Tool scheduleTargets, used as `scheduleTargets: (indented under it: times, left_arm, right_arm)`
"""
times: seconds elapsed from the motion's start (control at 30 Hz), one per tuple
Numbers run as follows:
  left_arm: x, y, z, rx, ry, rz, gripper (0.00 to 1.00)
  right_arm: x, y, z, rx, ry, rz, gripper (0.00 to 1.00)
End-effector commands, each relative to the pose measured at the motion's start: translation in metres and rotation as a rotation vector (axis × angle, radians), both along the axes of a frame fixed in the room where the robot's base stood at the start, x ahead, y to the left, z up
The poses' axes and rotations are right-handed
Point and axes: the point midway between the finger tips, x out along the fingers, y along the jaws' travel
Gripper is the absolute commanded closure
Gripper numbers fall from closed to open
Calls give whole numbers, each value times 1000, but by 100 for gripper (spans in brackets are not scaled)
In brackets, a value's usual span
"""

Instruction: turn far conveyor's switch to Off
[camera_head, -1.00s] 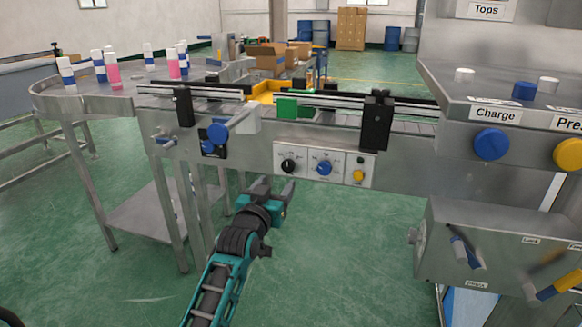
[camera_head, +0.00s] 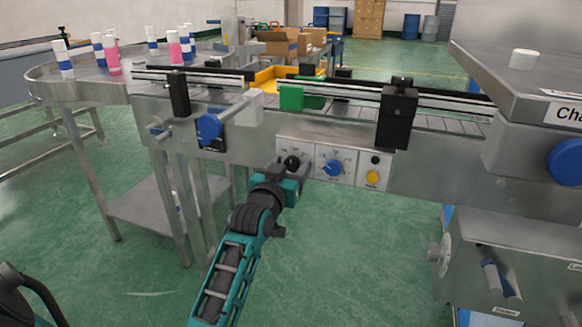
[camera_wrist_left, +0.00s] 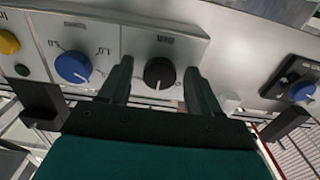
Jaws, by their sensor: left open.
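The far conveyor's control panel (camera_head: 345,146) is on the conveyor's side, with a black switch knob (camera_head: 291,161) at its left end. The knob also shows in the left wrist view (camera_wrist_left: 159,73), its white pointer mark toward the bottom of that picture. My left gripper (camera_head: 292,170) is in front of this knob. In the left wrist view its two fingers (camera_wrist_left: 158,85) are open, one on each side of the knob; I cannot tell whether they touch it.
A blue dial (camera_head: 333,168) and a yellow button (camera_head: 373,177) are to the right of the black knob. A steel machine with a blue knob (camera_head: 570,161) stands at the right.

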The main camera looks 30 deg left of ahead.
Motion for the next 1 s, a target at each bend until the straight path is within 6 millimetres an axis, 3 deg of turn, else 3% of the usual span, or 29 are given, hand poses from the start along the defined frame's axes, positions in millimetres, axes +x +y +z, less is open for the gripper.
scheduleTargets:
  times: [0.13,0.7,1.0]
  left_arm:
    - [0,0,0,0,0,0,39]
    - [0,0,0,0,0,0,93]
    - [0,0,2,-39,-7,0,93]
  right_arm:
    - [-2,-1,-1,-4,4,2,57]
    - [-3,-1,-2,-6,6,4,57]
    - [-3,-1,6,-4,6,3,57]
